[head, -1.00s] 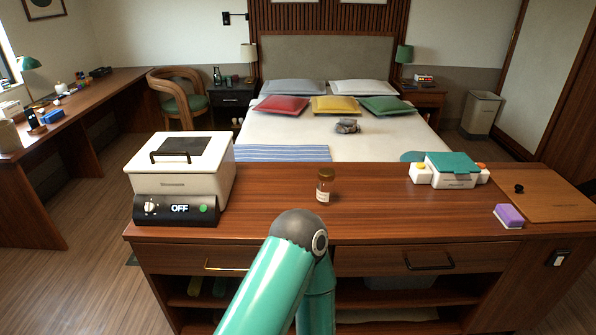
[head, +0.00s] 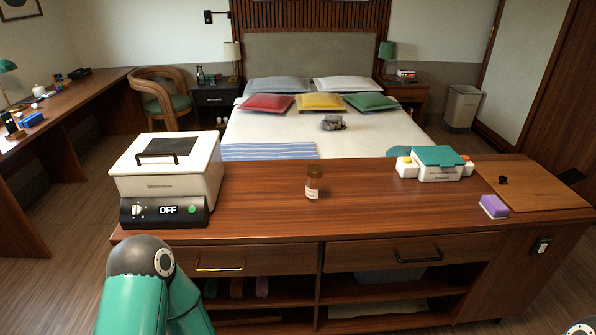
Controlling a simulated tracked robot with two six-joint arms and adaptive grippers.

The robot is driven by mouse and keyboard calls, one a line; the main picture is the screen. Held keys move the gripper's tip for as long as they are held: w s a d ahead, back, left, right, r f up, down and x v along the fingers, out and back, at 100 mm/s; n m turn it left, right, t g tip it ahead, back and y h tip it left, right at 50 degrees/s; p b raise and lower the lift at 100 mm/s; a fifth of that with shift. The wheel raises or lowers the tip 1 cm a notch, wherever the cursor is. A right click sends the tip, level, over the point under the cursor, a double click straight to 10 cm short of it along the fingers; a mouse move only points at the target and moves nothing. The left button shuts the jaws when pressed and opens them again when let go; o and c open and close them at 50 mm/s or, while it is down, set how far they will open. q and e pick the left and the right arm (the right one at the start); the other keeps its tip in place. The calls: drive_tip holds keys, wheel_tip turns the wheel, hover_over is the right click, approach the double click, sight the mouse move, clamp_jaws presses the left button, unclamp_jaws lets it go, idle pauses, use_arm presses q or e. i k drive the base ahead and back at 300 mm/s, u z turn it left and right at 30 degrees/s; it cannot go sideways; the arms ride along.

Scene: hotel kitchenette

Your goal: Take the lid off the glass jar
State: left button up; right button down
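A small amber glass jar (head: 313,185) with a brownish lid (head: 315,170) and a pale label stands upright on the wooden counter, left of its middle. The lid sits on top of the jar. A green arm of mine with a dark joint shows at the lower left, in front of the counter and well short of the jar. A small piece of an arm shows at the lower right corner. Neither gripper's fingers are in view. Nothing touches the jar.
A white cooker (head: 168,180) reading OFF stands left on the counter (head: 260,205). At right are a white box with a teal lid (head: 438,164), a purple sponge (head: 493,206) and a wooden board (head: 535,190). The counter around the jar is clear.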

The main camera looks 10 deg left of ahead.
sight(314, 187)
drive_tip(key=u, duration=0.05)
drive_tip(key=i, duration=1)
